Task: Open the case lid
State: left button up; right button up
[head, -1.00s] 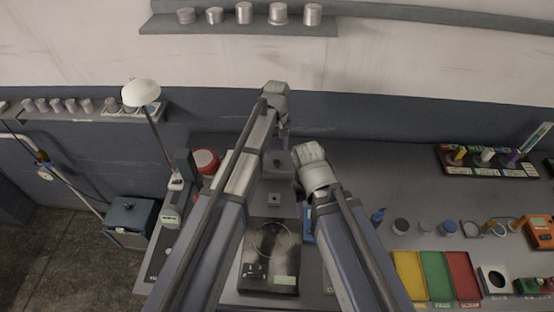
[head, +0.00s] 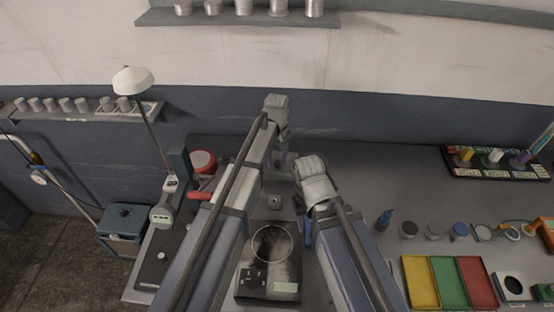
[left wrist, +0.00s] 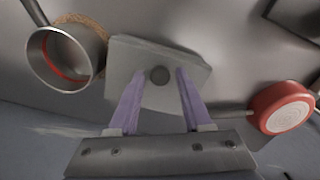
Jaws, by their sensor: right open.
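The case lid (left wrist: 125,65) shows in the left wrist view as a flat grey plate with a round dark knob (left wrist: 159,75). It looks shut, and its edges lie partly behind my fingers. My left gripper (left wrist: 160,73) is open, with one finger on each side of the knob and a gap to it on both sides. In the head view my left gripper (head: 281,157) points down at the bench, and arm links hide most of the case. My right gripper (head: 307,232) is lower and to the right in the head view; its fingertips are largely hidden by its arm.
A steel pot (left wrist: 65,58) stands beside the lid and a red pan (left wrist: 281,108) lies on its other side. A black scale (head: 270,262) sits nearer on the bench. Coloured trays (head: 448,281) are at the right, and a lamp (head: 133,80) stands at the left.

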pick_arm(q)
grip_shut()
dwell(1.1)
